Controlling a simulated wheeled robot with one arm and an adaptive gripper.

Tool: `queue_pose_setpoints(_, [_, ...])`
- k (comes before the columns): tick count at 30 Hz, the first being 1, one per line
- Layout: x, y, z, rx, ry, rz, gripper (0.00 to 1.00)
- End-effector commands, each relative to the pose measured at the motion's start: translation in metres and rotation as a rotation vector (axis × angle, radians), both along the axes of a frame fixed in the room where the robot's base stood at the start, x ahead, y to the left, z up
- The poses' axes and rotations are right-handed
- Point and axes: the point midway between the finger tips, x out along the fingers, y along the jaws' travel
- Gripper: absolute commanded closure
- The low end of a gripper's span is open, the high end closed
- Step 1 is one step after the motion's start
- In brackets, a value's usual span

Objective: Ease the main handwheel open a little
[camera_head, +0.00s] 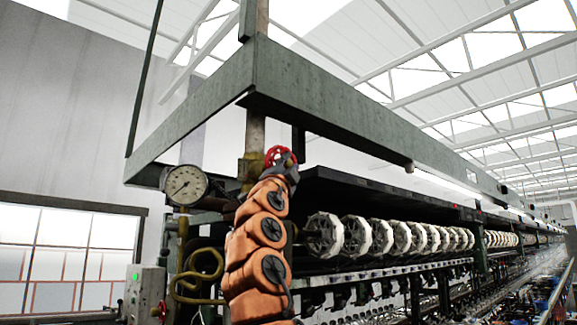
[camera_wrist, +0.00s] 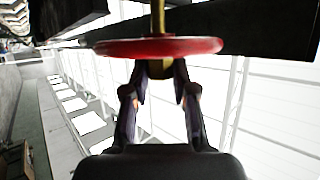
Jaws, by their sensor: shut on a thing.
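The red handwheel (camera_head: 281,155) sits on the brass valve and vertical pipe beside the machine's top frame. In the wrist view the red handwheel (camera_wrist: 160,47) is seen nearly edge-on, with its brass stem (camera_wrist: 157,18) beyond it. My gripper (camera_wrist: 161,72) is at the near side of the wheel, its two fingers drawn in around the wheel's middle, shut on it. The exact contact is partly hidden by the rim. In the head view my orange arm reaches up to the wheel and its dark wrist covers part of it.
A round pressure gauge (camera_head: 185,185) stands just left of the valve, with a coiled brass pipe (camera_head: 200,275) below. A green-grey beam frame (camera_head: 300,90) passes overhead. White reels (camera_head: 323,236) line the machine to the right. A control box (camera_head: 147,292) is at lower left.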

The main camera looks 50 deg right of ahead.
Motion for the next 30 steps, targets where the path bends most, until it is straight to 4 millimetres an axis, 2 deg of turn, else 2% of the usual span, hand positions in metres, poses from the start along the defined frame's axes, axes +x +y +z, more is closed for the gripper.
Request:
queue_pose_setpoints(1, [0.0001,-0.0002,-0.0002,0.001,0.0,0.0,0.89])
queue_pose_setpoints(5, [0.0,-0.0003,-0.0003,0.001,0.0,0.0,1.0])
queue_pose_setpoints(20, [0.0023,-0.0018,0.0017,-0.03,0.003,0.019,1.0])
queue_pose_setpoints(30, [0.0011,0.0002,0.0007,-0.136,0.014,0.013,1.0])
